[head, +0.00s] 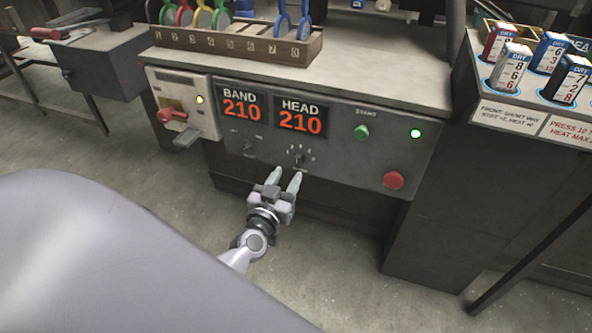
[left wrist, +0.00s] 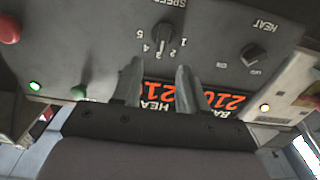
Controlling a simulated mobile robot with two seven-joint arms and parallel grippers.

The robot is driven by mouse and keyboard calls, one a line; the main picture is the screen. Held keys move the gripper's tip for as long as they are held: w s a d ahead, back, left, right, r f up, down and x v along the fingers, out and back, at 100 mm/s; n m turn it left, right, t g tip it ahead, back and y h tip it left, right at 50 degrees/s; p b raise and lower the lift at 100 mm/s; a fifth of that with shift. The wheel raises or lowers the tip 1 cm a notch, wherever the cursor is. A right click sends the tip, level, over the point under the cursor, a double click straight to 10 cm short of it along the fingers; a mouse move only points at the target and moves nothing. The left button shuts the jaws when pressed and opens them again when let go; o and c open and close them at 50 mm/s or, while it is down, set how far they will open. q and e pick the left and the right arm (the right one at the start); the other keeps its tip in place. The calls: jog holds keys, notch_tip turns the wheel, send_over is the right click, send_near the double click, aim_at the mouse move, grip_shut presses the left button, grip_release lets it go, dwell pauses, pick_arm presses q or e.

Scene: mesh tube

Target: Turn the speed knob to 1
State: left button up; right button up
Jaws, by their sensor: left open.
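The speed knob (head: 299,156) is a small dark dial low on the grey machine panel (head: 345,160). In the left wrist view, which is upside down, the speed knob (left wrist: 163,34) has a ring of numbers 1 to 5 around it. Its pointer appears to face about 3, between the 2 and 4 marks. My left gripper (head: 284,175) is open and empty in front of the panel, just below the knob in the head view. Its two fingers (left wrist: 158,68) are apart and do not visibly touch the knob. My right gripper is not in view.
A heat knob (left wrist: 254,54) sits beside the speed knob. The panel has BAND and HEAD displays (head: 300,117) reading 210, a green button (head: 361,132), a red button (head: 394,180) and a red-handled lever (head: 172,115). The floor below the panel is clear.

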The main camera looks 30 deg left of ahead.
aim_at(297, 158)
pick_arm(q)
jog(key=b+x, duration=0.1)
jog(key=x, duration=0.5)
jog(key=shift+s+a, duration=0.1)
jog(key=shift+w+a, duration=0.15)
jog(key=shift+w, duration=0.45)
jog(key=c, duration=0.7)
jog(key=shift+o, duration=0.2)
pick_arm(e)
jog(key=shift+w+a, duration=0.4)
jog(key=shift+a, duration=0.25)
